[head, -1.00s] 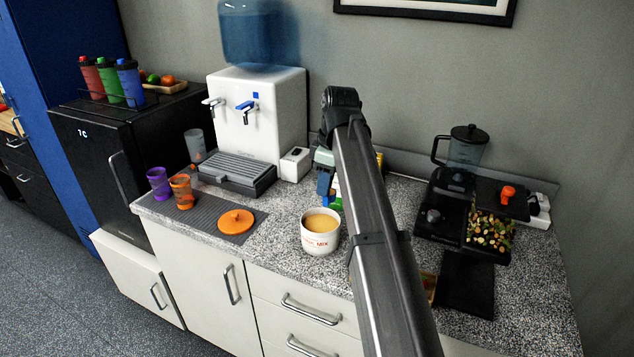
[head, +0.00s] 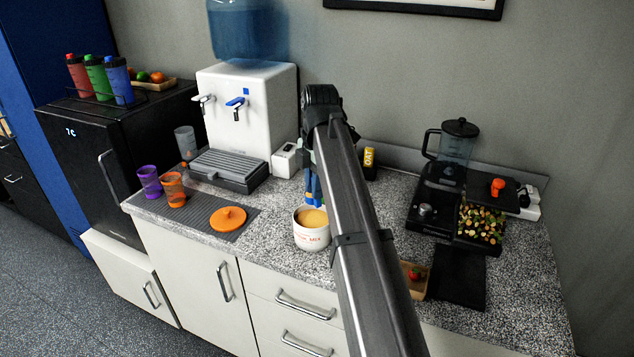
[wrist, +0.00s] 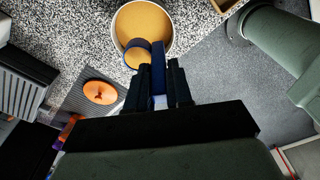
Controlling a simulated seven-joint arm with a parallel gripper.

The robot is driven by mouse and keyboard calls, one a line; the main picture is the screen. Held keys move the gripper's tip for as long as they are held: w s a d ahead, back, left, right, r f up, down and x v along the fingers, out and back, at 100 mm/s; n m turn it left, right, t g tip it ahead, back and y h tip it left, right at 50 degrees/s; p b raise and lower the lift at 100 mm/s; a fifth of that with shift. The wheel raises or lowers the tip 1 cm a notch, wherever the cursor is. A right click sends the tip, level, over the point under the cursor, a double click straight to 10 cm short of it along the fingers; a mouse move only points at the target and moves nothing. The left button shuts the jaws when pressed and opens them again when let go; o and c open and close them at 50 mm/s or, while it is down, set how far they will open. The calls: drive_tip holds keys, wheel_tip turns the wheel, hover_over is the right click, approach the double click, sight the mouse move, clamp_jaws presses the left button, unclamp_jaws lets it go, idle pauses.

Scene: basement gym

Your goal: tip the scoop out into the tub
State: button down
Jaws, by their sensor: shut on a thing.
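The tub (head: 312,235) is a white round container with red lettering, standing near the counter's front edge and nearly full of tan powder. It also shows at the top of the wrist view (wrist: 118,22). The blue scoop (wrist: 158,68) has tan powder in its round bowl. My gripper (wrist: 154,78) is shut on the scoop's handle. In the wrist view the bowl overlaps the tub's near rim; its height above the tub is unclear. In the head view my arm hides most of the gripper, and a blue part (head: 312,188) shows just behind the tub.
An orange lid (head: 228,218) lies on a grey mat (head: 200,222) left of the tub, with orange (head: 173,190) and purple (head: 149,181) cups. A water dispenser (head: 245,110) stands behind. Right of my arm are a wooden box (head: 414,282), black scale and blender (head: 455,148).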

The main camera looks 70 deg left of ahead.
drive_tip(key=s+d+f+t+y, duration=0.1)
drive_tip(key=s+f+t, duration=0.4)
drive_tip(key=t, duration=0.9)
drive_tip(key=shift+s+f+t+y, duration=0.35)
drive_tip(key=shift+f+y, duration=0.45)
drive_tip(key=shift+f, duration=0.3)
